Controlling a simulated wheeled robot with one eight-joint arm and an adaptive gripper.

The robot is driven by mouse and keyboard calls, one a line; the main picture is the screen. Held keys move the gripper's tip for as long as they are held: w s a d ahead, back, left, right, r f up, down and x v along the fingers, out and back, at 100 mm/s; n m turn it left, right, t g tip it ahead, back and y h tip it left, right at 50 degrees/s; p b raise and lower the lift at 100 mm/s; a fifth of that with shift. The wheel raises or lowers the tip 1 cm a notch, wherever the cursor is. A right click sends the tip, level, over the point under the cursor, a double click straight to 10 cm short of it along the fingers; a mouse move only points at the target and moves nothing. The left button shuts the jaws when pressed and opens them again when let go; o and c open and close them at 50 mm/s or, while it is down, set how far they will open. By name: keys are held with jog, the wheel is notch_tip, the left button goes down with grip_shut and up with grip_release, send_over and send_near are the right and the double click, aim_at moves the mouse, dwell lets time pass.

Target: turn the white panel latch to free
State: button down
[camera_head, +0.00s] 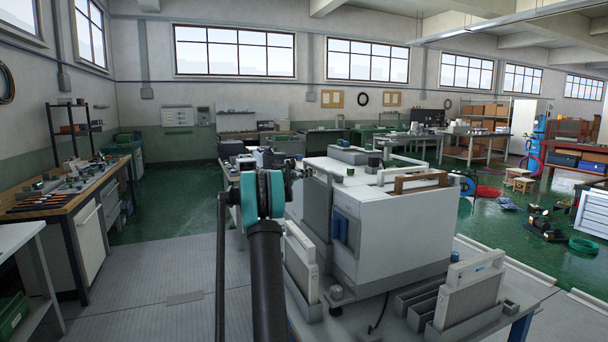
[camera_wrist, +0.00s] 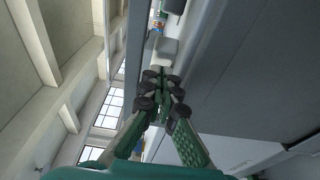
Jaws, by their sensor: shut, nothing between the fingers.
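A large white and grey box unit (camera_head: 385,215) stands on the bench right of my arm in the head view. Two white finned panels with handles, a left one (camera_head: 301,262) and a right one (camera_head: 468,292), stand at its front. I cannot pick out the white panel latch for certain in either view. My gripper (camera_wrist: 161,84) shows in the wrist view with its dark fingertips together and nothing between them. It is close beside a grey wall (camera_wrist: 245,75), and a small grey block (camera_wrist: 164,48) lies just beyond the tips. Contact cannot be told.
A brown handle-like bar (camera_head: 421,181) and small parts lie on top of the unit. Grey slotted trays (camera_head: 418,300) sit at its front. A wooden workbench with tools (camera_head: 60,190) stands at the left. The floor between that bench and my arm is clear.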

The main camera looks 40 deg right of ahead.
jog(key=shift+s+d, duration=0.1)
dwell(0.3)
jog(key=shift+s+d+n+t, duration=0.15)
jog(key=shift+s+n+t, duration=0.4)
jog(key=shift+t, duration=0.35)
jog(key=shift+s+d, duration=0.1)
jog(key=shift+s, duration=0.2)
